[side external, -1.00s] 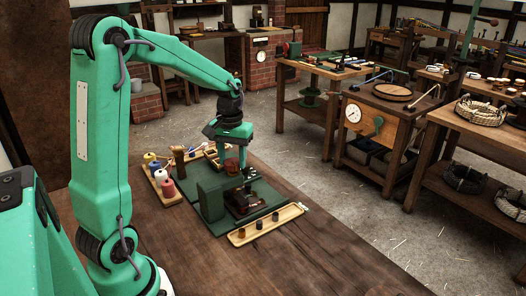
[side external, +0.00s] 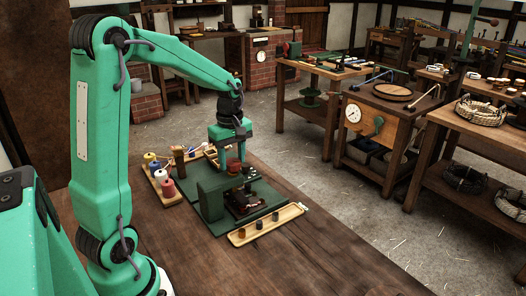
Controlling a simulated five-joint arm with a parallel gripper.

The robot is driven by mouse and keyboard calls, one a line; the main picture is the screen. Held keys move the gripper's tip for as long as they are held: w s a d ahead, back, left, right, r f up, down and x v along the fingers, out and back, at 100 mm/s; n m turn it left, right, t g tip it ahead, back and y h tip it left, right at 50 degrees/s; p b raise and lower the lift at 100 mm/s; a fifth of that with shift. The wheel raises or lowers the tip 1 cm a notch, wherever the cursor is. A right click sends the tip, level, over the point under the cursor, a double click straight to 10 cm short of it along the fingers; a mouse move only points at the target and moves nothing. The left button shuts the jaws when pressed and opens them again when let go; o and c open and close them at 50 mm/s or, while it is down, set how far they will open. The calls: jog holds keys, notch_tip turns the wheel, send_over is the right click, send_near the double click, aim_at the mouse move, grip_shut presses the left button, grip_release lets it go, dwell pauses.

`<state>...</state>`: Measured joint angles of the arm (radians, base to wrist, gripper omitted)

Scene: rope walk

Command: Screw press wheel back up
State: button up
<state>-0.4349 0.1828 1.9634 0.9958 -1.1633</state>
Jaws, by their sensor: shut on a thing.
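The press (side external: 212,198) is a dark green block-like frame on a green mat (side external: 219,228) at the front of the bench. Its small reddish-brown wheel (side external: 233,166) sits at the top, beside the green frame. My gripper (side external: 234,158) points straight down over the press and is shut on the wheel. The fingertips are small here and partly merge with the wheel. The press screw below the wheel is hard to make out. A dark reddish-brown piece (side external: 246,206) lies low at the foot of the press.
A pale wooden tray (side external: 284,222) with several small dark pots lies right of the mat. A board (side external: 159,184) with white, red, yellow and blue spools stands left. The bench front (side external: 300,260) is bare.

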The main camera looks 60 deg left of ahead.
aim_at(232, 161)
jog(key=n, duration=0.4)
jog(key=shift+r+n, duration=0.1)
jog(key=shift+n, duration=0.2)
jog(key=n, duration=0.4)
dwell(0.3)
jog(key=o, duration=1)
jog(key=shift+r, duration=3.9)
